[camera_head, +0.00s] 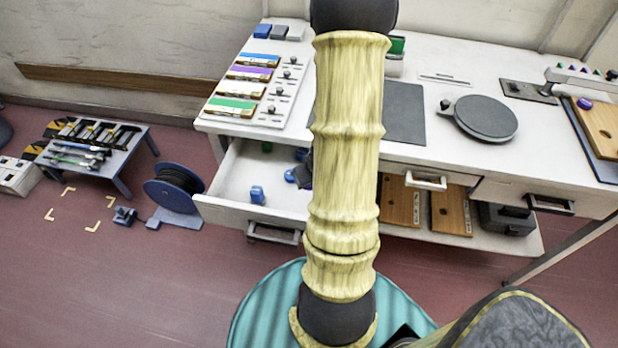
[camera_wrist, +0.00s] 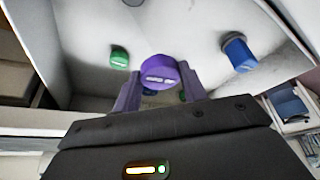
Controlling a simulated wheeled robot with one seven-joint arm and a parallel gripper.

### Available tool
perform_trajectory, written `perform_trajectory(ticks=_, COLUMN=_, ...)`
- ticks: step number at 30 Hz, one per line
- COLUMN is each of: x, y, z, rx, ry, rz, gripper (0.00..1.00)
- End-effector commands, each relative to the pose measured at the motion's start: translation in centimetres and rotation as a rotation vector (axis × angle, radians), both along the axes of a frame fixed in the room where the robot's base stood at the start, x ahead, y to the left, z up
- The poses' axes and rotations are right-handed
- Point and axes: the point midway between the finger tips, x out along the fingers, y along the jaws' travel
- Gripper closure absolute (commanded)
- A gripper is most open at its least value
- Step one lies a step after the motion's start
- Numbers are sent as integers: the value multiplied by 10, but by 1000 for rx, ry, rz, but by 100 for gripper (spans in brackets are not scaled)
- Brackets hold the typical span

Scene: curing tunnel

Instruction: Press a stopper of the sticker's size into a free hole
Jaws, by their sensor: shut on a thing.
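In the wrist view my gripper (camera_wrist: 160,85) is shut on a purple stopper (camera_wrist: 161,71) with a pale label on its face. It is over the open drawer (camera_head: 233,178). A green stopper (camera_wrist: 119,57) and a blue stopper (camera_wrist: 238,53) lie in the drawer on either side. Small parts of other stoppers show below the held one. In the head view my arm hides most of my gripper; a green stopper (camera_head: 267,147) and a blue stopper (camera_head: 257,194) show in the drawer. A wooden board (camera_head: 602,128) with a purple piece (camera_head: 585,103) is at far right; its holes and sticker are unclear.
On the bench stand a rack of colour-labelled boxes (camera_head: 244,90), a dark mat (camera_head: 404,112) and a round dark plate (camera_head: 485,117). Wooden boards (camera_head: 452,210) lie on the shelf below. A cable reel (camera_head: 175,190) and a low tool table (camera_head: 92,148) stand on the floor at left.

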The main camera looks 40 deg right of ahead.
Motion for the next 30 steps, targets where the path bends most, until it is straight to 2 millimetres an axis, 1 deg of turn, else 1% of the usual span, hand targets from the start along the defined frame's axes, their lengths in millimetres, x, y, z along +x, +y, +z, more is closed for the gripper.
perform_trajectory(ticks=14, x=0, y=0, z=0, rx=0, ry=0, rz=0, gripper=80)
perform_trajectory(ticks=17, x=0, y=0, z=3, rx=0, ry=0, rz=0, gripper=80)
perform_trajectory(ticks=20, x=0, y=0, z=13, rx=0, ry=0, rz=0, gripper=80)
perform_trajectory(ticks=24, x=0, y=0, z=33, rx=-1, ry=0, rz=0, gripper=80)
perform_trajectory(ticks=30, x=0, y=0, z=56, rx=0, ry=0, rz=1, gripper=80)
